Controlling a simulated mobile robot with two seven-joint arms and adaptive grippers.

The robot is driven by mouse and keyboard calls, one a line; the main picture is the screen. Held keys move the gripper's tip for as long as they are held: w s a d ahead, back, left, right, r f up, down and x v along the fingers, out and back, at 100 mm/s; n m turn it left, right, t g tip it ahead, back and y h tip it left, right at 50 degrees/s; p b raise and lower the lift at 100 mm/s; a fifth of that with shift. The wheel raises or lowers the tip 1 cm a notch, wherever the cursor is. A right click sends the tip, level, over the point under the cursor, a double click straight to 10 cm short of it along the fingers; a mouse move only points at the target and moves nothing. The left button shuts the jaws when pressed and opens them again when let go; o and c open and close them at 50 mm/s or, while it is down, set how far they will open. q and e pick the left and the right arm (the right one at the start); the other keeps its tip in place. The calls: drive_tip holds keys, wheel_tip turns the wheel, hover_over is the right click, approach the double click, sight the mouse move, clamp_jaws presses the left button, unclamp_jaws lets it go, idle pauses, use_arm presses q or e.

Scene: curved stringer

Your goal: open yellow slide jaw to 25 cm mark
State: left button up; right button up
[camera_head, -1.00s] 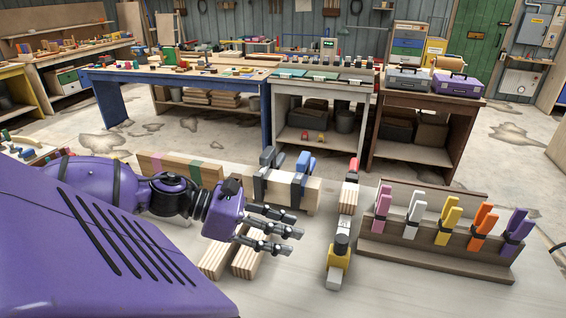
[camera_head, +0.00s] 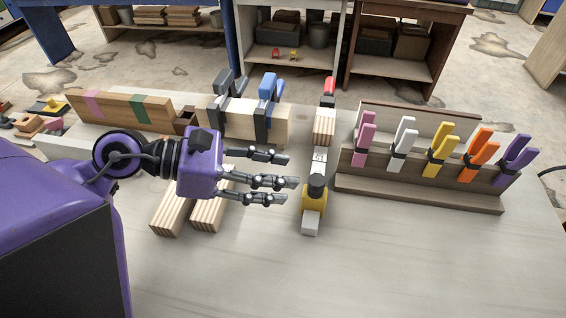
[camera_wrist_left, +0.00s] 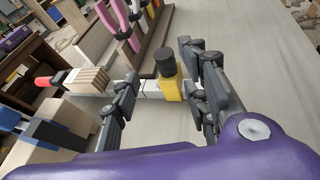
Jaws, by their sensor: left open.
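The yellow slide jaw (camera_head: 314,201) with its black knob (camera_head: 316,184) sits near the front end of a pale metal bar on the table. The bar (camera_head: 319,160) runs away to a red end (camera_head: 328,90), with a striped wooden block (camera_head: 323,127) on its far part. My left gripper (camera_head: 290,179) is open and empty, just left of the jaw, fingers pointing right towards it. In the left wrist view the yellow slide jaw (camera_wrist_left: 171,89) shows between the spread fingers of my left gripper (camera_wrist_left: 160,98). I cannot tell any contact. The scale marks are too small to read.
A wooden rack (camera_head: 420,187) of coloured clamps stands to the right of the bar. A wooden block with grey and blue clamps (camera_head: 249,119) is behind my left gripper. Striped blocks (camera_head: 210,210) lie beneath it. The table's front right is clear.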

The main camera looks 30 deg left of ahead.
sight(311, 185)
use_arm(q)
drive_tip(key=shift+n, duration=0.5)
drive_tip(key=x, duration=0.4)
drive_tip(key=p+x, duration=0.1)
drive_tip(key=x, duration=0.1)
drive_tip(key=shift+s+f, duration=0.25)
drive_tip(key=shift+f, duration=0.1)
drive_tip(key=shift+w+d+f, duration=0.15)
drive_tip(key=shift+d, duration=0.2)
drive_tip(key=shift+w+d+f, duration=0.15)
drive_tip(key=shift+d+f, duration=0.1)
use_arm(e)
drive_tip(key=shift+s+d+r, duration=0.15)
drive_tip(key=shift+s+d, duration=0.05)
drive_tip(key=shift+s, duration=0.3)
drive_tip(key=shift+s+d+r, duration=0.1)
drive_tip(key=shift+s+d, duration=0.1)
drive_tip(key=shift+s, duration=0.3)
use_arm(q)
drive_tip(key=shift+c, duration=0.7)
clamp_jaws()
use_arm(e)
drive_tip(key=shift+s+f, duration=0.15)
drive_tip(key=shift+s, duration=0.2)
